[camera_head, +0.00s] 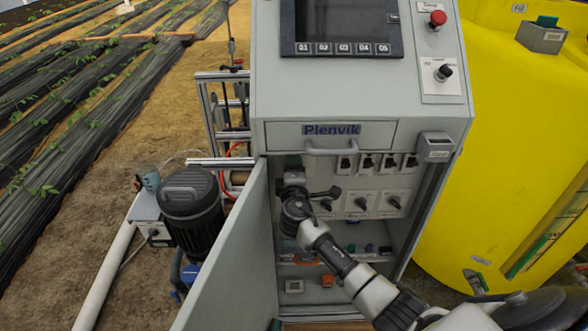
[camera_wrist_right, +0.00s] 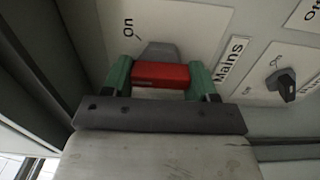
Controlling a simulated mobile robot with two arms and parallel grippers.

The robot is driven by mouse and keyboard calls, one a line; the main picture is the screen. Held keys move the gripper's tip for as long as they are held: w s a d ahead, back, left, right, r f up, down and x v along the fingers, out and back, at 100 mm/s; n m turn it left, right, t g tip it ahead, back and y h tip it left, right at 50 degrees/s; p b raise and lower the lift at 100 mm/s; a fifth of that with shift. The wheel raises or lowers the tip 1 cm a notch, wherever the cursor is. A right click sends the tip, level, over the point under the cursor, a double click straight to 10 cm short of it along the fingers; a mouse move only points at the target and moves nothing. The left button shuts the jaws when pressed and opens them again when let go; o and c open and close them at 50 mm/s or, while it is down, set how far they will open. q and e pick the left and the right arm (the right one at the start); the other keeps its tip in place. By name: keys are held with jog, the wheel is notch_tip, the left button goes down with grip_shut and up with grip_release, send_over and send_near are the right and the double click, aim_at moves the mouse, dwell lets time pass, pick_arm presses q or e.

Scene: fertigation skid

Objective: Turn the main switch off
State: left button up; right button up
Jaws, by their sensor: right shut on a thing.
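The main switch has a red handle (camera_wrist_right: 160,73) on a grey base, on a white plate (camera_wrist_right: 185,20) lettered "On" and "Mains" in the right wrist view. The green fingertips of my right gripper (camera_wrist_right: 160,79) are shut on the handle, one at each end. "On" is above and left of the handle; no "Off" mark shows on this plate. In the head view my right gripper (camera_head: 294,178) is inside the open cabinet (camera_head: 355,82) at its left side, and it hides the switch. My left gripper is out of view.
The open cabinet door (camera_head: 235,260) stands left of my right arm. Other rotary switches (camera_head: 361,203) are right of the gripper, below a row of breakers (camera_head: 367,161). A drawer handle (camera_head: 338,150) is just above. A yellow tank (camera_head: 500,130) stands right.

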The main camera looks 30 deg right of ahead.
jog(key=n+p, duration=0.1)
jog(key=n, duration=0.3)
jog(key=shift+n, duration=0.3)
jog(key=n+p, duration=0.1)
jog(key=n, duration=0.3)
jog(key=shift+f+p, duration=0.15)
jog(key=shift+p, duration=0.15)
jog(key=shift+n, duration=0.3)
jog(key=o, duration=0.9)
jog(key=shift+o, duration=0.2)
jog(key=shift+s, duration=0.1)
jog(key=v, duration=1)
jog(key=shift+s+b, duration=0.35)
jog(key=shift+b, duration=0.1)
jog(key=shift+a, duration=0.15)
